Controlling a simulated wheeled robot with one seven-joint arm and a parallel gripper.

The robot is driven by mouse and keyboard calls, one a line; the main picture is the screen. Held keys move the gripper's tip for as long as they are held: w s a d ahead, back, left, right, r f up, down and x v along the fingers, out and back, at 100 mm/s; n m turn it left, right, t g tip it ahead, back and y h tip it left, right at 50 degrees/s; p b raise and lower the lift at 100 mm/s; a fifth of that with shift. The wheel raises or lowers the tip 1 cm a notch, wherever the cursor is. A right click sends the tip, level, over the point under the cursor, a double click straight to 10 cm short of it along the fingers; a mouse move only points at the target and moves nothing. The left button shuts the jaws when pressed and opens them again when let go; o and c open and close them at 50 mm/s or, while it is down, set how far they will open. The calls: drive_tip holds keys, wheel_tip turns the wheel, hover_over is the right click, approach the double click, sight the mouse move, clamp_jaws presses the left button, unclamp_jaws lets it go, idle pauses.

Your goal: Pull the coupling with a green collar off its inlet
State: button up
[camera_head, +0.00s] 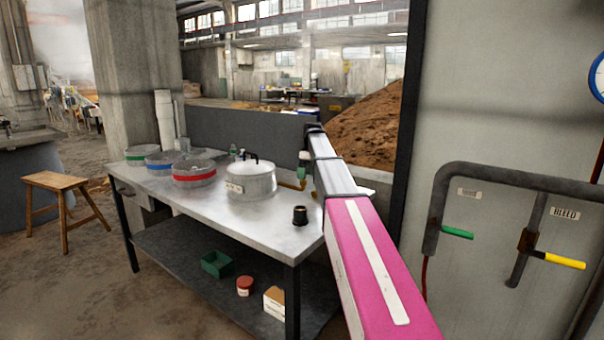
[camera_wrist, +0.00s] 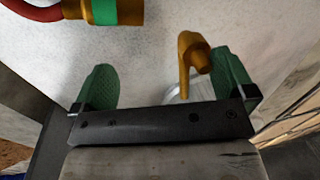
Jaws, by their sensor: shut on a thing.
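The coupling (camera_wrist: 118,12) is brass with a green collar and shows at the top left of the wrist view, cut by the frame edge. A red hose runs from its left side. My gripper (camera_wrist: 165,85) has two green-padded fingers set apart below it. A brass elbow fitting (camera_wrist: 191,62) shows between the fingers, close to the right pad, and the jaws are shut on it, though the contact is unclear. The coupling lies beyond the fingers, not between them. In the head view my gripper (camera_head: 304,166) is small at the table's far right, beside a bit of brass.
A grey cabinet with piping (camera_head: 520,180) stands at the right. A wooden stool (camera_head: 58,185) stands at the left.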

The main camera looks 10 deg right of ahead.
drive_tip(key=w+d+r+t, duration=0.1)
drive_tip(key=w+d+r, duration=0.3)
drive_tip(key=r, duration=0.2)
drive_tip(key=shift+g, duration=0.5)
drive_tip(key=a+r, duration=0.1)
drive_tip(key=s+r, duration=0.1)
drive_tip(key=r, duration=0.1)
drive_tip(key=s+a+r, duration=0.1)
drive_tip(key=shift+s+a+r, duration=0.25)
drive_tip(key=shift+a+r, duration=0.1)
idle(0.3)
